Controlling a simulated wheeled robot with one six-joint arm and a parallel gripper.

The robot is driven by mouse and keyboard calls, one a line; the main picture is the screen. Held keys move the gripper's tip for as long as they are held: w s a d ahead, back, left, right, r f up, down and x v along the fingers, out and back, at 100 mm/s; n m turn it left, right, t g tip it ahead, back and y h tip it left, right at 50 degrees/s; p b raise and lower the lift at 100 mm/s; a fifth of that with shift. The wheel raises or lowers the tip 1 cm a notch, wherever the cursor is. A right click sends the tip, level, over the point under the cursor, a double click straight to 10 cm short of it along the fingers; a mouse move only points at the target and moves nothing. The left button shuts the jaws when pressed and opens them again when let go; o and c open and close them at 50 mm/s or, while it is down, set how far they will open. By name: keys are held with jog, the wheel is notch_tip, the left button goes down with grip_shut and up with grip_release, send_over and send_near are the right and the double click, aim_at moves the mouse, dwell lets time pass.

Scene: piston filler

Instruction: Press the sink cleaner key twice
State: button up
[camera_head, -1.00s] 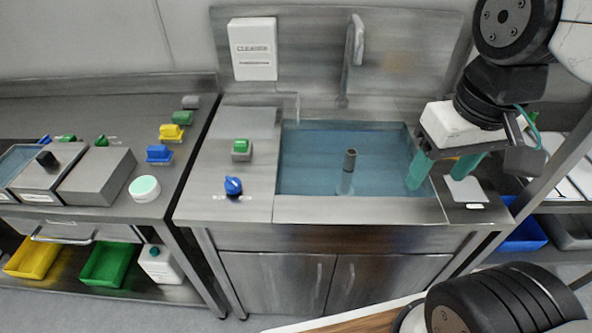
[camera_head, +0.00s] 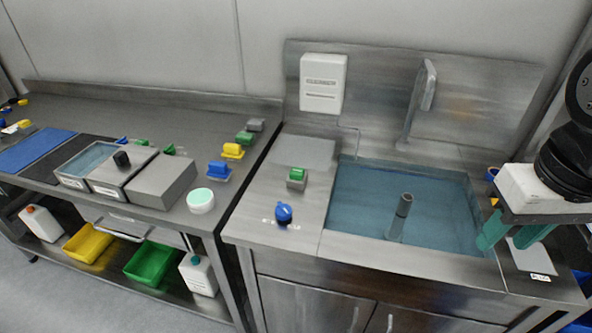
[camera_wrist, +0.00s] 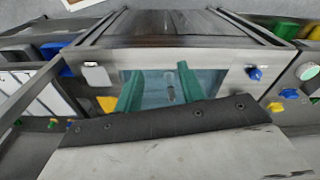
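A small grey block with a green key (camera_head: 297,174) stands on the steel deck left of the sink. In front of it on the deck is a blue knob (camera_head: 283,212), which also shows in the wrist view (camera_wrist: 254,73). A white box labelled CLEANER (camera_head: 322,83) hangs on the backsplash above. The sink (camera_head: 350,205) holds blue water and an upright pipe (camera_head: 400,215). My gripper (camera_head: 512,236) is at the sink's right edge, far from the green key. Its teal fingers are apart with nothing between them, as the wrist view (camera_wrist: 158,92) shows.
A tap (camera_head: 420,98) rises behind the sink. The left counter carries a grey box (camera_head: 163,181), a round mint-topped pot (camera_head: 200,201) and small coloured blocks (camera_head: 219,171). A pale plate (camera_head: 530,256) lies on the deck right of the sink.

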grip_shut()
dwell(1.4)
